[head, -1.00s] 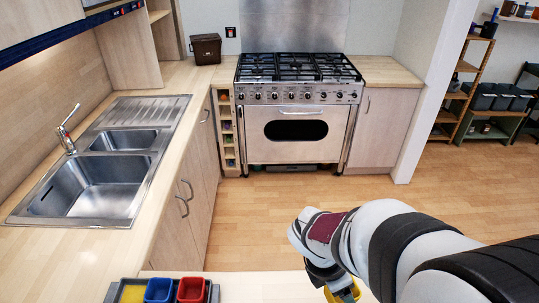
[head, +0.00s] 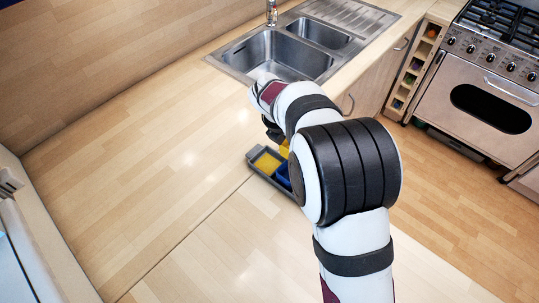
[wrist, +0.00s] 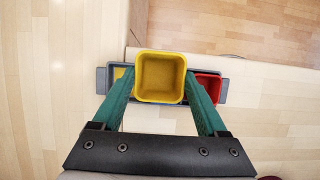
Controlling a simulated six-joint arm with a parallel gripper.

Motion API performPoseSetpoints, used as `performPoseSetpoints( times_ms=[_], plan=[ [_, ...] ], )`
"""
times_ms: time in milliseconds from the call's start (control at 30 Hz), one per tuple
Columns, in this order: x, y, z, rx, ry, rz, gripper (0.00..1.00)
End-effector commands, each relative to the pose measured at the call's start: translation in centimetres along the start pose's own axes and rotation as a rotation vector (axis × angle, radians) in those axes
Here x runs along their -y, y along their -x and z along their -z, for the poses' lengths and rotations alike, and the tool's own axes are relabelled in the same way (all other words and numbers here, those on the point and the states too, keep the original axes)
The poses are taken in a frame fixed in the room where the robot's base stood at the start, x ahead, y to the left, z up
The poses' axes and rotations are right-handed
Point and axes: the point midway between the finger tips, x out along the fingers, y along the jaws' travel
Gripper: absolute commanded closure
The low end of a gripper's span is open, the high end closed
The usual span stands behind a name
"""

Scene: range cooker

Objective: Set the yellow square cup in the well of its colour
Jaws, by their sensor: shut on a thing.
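The yellow square cup (wrist: 160,76) is held between the green fingers of my gripper (wrist: 159,84), which is shut on it. In the wrist view the cup is upright, open side to the camera, above the middle of the grey tray (wrist: 102,80). It hides the middle well. A strip of the tray's yellow well (wrist: 119,73) shows left of the cup, and the red well (wrist: 208,88) shows to its right. In the head view the cup (head: 285,148) peeks out beside my arm, over the tray's far side. The yellow well (head: 267,163) looks empty there; a blue well (head: 283,174) is partly covered.
The tray lies on the wooden counter (head: 150,170), by its edge, with the floor (wrist: 235,25) beyond. The sink (head: 275,55) is behind the tray and the range cooker (head: 495,95) stands at the right. The counter left of the tray is clear.

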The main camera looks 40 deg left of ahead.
Motion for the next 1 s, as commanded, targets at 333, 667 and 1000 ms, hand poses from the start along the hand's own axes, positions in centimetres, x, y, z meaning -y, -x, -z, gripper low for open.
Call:
performPoseSetpoints(
  times_ms=[333,667,1000],
  plan=[
    [-6.5,-3.1,4.1,0.0,-0.002,0.001,0.77],
    [-6.6,-6.7,5.5,0.001,-0.005,0.001,0.77],
    [-6.5,-6.9,5.6,0.001,-0.005,0.001,0.12]
  ],
)
